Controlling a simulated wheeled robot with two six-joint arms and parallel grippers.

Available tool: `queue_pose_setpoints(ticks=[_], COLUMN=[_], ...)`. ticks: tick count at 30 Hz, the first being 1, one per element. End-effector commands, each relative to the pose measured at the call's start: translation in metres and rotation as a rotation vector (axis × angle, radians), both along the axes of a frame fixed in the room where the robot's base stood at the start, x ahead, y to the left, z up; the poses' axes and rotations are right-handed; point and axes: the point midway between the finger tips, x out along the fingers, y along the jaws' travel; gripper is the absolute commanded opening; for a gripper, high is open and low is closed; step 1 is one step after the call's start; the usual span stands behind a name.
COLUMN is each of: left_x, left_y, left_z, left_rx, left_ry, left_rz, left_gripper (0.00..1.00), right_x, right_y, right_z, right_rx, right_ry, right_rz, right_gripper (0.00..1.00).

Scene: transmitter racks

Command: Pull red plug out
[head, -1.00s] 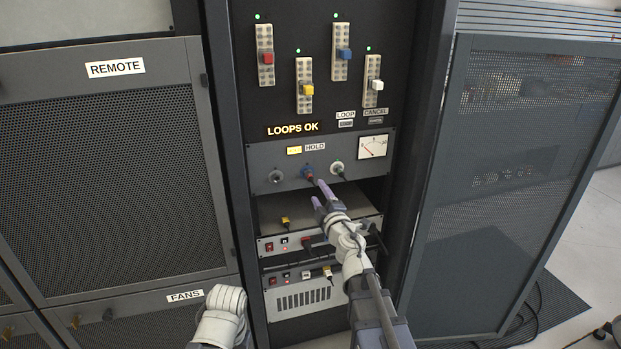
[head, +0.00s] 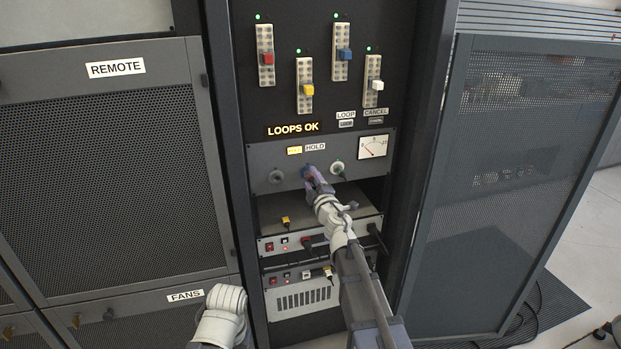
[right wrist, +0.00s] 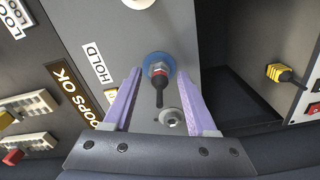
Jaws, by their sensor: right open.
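My right gripper (right wrist: 159,78) is open, with one purple finger on each side of the plug. The fingertips reach close to the panel; I cannot tell if they touch the plug. In the head view my right gripper (head: 311,174) is at the middle socket of the grey HOLD panel (head: 268,155) and largely covers the plug. Only a white part of my left arm shows at the bottom, not its gripper.
Below, units carry a yellow plug (head: 286,221) and another red plug (head: 306,242). Coloured sliders, including a red one (head: 267,58), are above.

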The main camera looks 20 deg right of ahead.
Motion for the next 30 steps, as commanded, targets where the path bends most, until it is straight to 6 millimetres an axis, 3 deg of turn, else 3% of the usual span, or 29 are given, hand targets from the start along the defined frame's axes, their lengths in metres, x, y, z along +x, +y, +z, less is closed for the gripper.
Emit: queue_pose_setpoints(ticks=[23, 30], left_x=[0.0000, 0.0000], left_y=[0.0000, 0.0000], left_z=[0.0002, 0.0002], left_rx=[0.000, 0.000], left_ry=[0.000, 0.000], left_rz=[0.000, 0.000], left_gripper=[0.50, 0.50], right_x=[-0.0001, -0.0001], right_y=[-0.0003, -0.0002], right_z=[0.0002, 0.0003], right_rx=[0.000, 0.000], right_ry=[0.000, 0.000], right_rz=[0.000, 0.000], right_gripper=[0.57, 0.30])
